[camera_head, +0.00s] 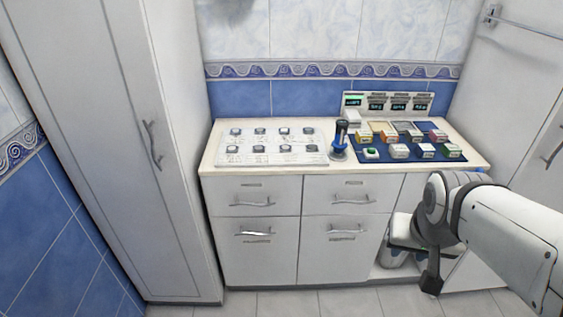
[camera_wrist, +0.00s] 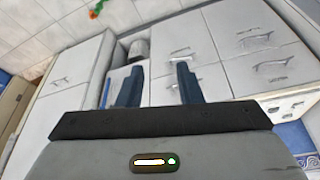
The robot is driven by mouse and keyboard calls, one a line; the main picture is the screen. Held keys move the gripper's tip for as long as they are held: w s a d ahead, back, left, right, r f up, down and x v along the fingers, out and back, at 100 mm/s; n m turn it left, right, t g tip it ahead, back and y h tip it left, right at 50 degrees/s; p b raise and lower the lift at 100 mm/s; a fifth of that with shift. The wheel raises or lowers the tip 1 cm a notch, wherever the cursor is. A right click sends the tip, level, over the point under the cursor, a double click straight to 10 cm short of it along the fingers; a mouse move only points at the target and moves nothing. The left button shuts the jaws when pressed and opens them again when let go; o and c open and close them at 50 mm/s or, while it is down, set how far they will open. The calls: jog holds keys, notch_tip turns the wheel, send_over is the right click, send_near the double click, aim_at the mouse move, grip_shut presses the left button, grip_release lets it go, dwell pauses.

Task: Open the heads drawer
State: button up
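The white cabinet has two upper drawers, an upper left drawer (camera_head: 228,194) and an upper right drawer (camera_head: 325,195). Below them are a lower left front (camera_head: 232,262) and a lower right front (camera_head: 318,262). All four look closed, each with a metal handle and a small label. The label writing is too small to read, so I cannot tell which is the heads drawer. Drawer fronts also show in the wrist view, turned around. My gripper (camera_wrist: 157,86) is open and empty, its two dark fingers apart. In the head view it is right of the drawers, partly hidden by my arm.
The worktop holds a white board with several small pieces (camera_head: 262,147), a blue upright tool (camera_head: 340,138) and a blue tray of small boxes (camera_head: 376,153). A tall cupboard (camera_head: 120,150) stands left. An open bay (camera_head: 384,270) is near my arm. Tiled floor lies in front.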

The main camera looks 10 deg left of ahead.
jog(key=w+a+f+m+t+b, duration=0.1)
jog(key=w+a+f+t+b, duration=0.2)
jog(key=w, duration=0.5)
jog(key=w+a+f+m+t+b, duration=0.1)
jog(key=w+f+b, duration=0.35)
jog(key=w, duration=0.45)
jog(key=w+a+f+m+t+y+b, duration=0.1)
jog(key=w+a+f+t+y+b, duration=0.45)
jog(key=w+a+f, duration=0.75)
jog(key=g+y+b, duration=0.4)
jog(key=y+b, duration=0.7)
jog(key=y, duration=0.1)
send_near(252, 204)
jog(key=x, duration=0.3)
jog(key=shift+m, duration=0.4)
jog(key=x, duration=0.7)
jog(key=shift+w+a+f+b, duration=0.15)
jog(key=shift+f+b, duration=0.1)
jog(key=shift+b, duration=0.15)
jog(key=shift+t+h, duration=0.25)
grip_shut()
